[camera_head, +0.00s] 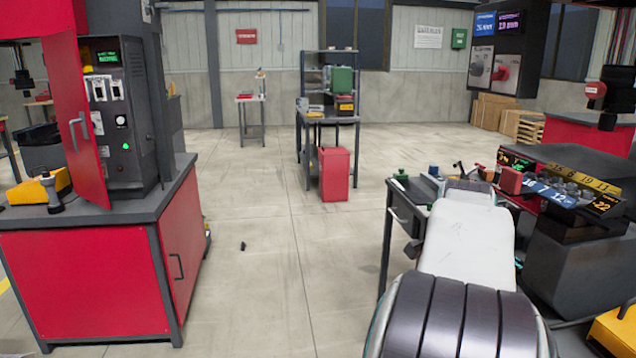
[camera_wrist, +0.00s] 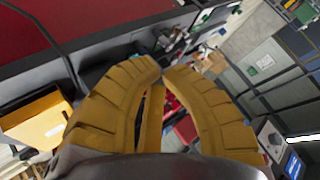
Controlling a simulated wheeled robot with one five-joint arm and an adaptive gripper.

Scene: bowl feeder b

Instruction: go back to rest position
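My gripper (camera_wrist: 162,68) shows in the wrist view as yellow ribbed fingers. The fingertips curve in and come together at the middle of the picture, with nothing seen held between them. In the head view my white arm reaches forward at the lower right, and my gripper cannot be made out there. The wrist view is tilted, with a red surface at its upper left.
A red cabinet (camera_head: 85,285) with a control box (camera_head: 120,115) stands at left. A dark bench (camera_head: 400,213) with small parts and a machine (camera_head: 575,175) are close to my arm at right. A red bin (camera_head: 335,174) stands farther back. The middle floor is mostly clear, except a small dark object (camera_head: 243,246).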

